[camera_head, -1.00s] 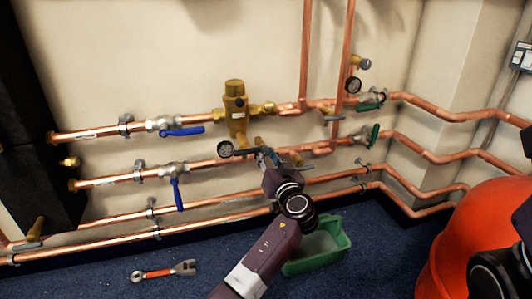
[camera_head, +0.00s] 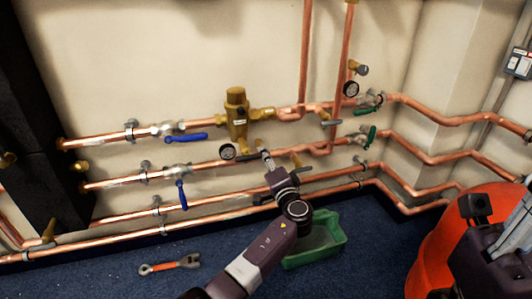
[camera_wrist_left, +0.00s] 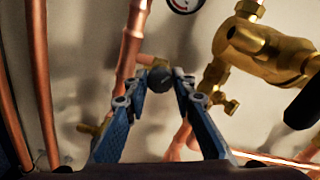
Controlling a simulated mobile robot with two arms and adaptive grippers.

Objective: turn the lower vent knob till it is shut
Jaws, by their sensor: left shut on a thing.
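The lower vent knob (camera_wrist_left: 160,79) is a small dark knob on a brass fitting, seen in the left wrist view between the fingertips. My left gripper (camera_wrist_left: 167,82) is shut on it, with one blue finger on either side. In the head view my left gripper (camera_head: 266,158) reaches up to the pipes just below the brass valve body, and its fingers largely hide the knob there. The knob's exact turn angle cannot be told. Dark parts of my right arm show at the right edge of the head view, but no right fingers show.
A brass valve (camera_head: 236,115) and a round gauge (camera_head: 227,151) are close to the left gripper. Blue levers (camera_head: 186,137) and green handles (camera_head: 372,134) stick out from the copper pipes. A green tray (camera_head: 330,240) and a wrench (camera_head: 170,264) lie on the blue floor.

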